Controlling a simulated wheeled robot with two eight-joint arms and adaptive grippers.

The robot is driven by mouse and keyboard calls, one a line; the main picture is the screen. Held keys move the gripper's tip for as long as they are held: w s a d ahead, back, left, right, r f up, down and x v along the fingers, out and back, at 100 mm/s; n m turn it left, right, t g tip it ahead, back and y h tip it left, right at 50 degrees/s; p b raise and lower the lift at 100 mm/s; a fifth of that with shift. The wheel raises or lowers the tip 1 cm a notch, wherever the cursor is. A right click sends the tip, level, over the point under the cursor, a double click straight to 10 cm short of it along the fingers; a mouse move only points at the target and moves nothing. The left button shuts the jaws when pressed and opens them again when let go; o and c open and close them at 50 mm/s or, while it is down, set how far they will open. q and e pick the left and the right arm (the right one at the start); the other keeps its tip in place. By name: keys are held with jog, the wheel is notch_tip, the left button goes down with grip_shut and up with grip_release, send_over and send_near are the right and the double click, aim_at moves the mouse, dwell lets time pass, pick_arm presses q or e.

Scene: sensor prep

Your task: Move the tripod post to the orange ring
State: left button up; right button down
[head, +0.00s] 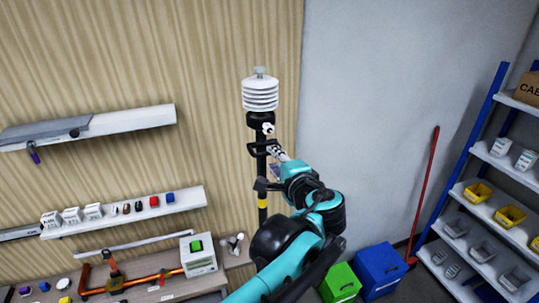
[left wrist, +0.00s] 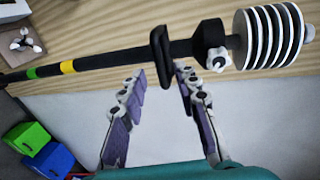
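The tripod post (head: 262,185) stands upright by the wooden wall in the head view, black with a yellow band and a white ribbed shield (head: 260,94) on top. In the left wrist view the post (left wrist: 110,60) runs across the picture, with yellow and green bands, a white knob (left wrist: 215,59) and a black handle (left wrist: 161,56). My left gripper (left wrist: 160,86) is open, its fingers apart and the handle just beyond the gap between their tips. In the head view the gripper (head: 278,158) is beside the post. The orange ring is not visible. My right gripper is not in view.
Wall shelves (head: 125,210) are at left. Green (head: 340,284) and blue (head: 380,268) bins stand on the floor; a blue-framed rack (head: 480,160) is at right.

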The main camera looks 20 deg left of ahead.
pick_arm(q)
jog(key=v, duration=0.6)
jog(key=shift+s, duration=0.2)
jog(key=shift+d+r, duration=0.1)
jog(key=s+a+f+n+g+h+b, duration=0.1)
jog(key=s+a+f+n+g+b, duration=0.15)
jog(key=f+b, duration=0.6)
jog(key=s+a+f+n+g+h+b, duration=0.1)
jog(key=s+a+f+b, duration=0.2)
jog(key=f, duration=1)
jog(key=s+a+f+n+g+h+b, duration=0.25)
jog(key=f+b, duration=0.35)
jog(key=f, duration=0.5)
jog(key=s+f+n+h+b, duration=0.2)
jog(key=s+f+b, duration=0.2)
jog(key=f+b, duration=0.4)
jog(key=s+d+f+n+h+b, duration=0.1)
jog(key=f+b, duration=0.7)
jog(key=f, duration=1)
jog(key=s+n+h, duration=0.1)
jog(key=s+n, duration=0.1)
jog(key=s, duration=0.1)
jog(key=shift+f+b, duration=0.3)
jog(key=shift+f, duration=0.1)
jog(key=shift+s, duration=0.1)
jog(key=shift+c, duration=0.2)
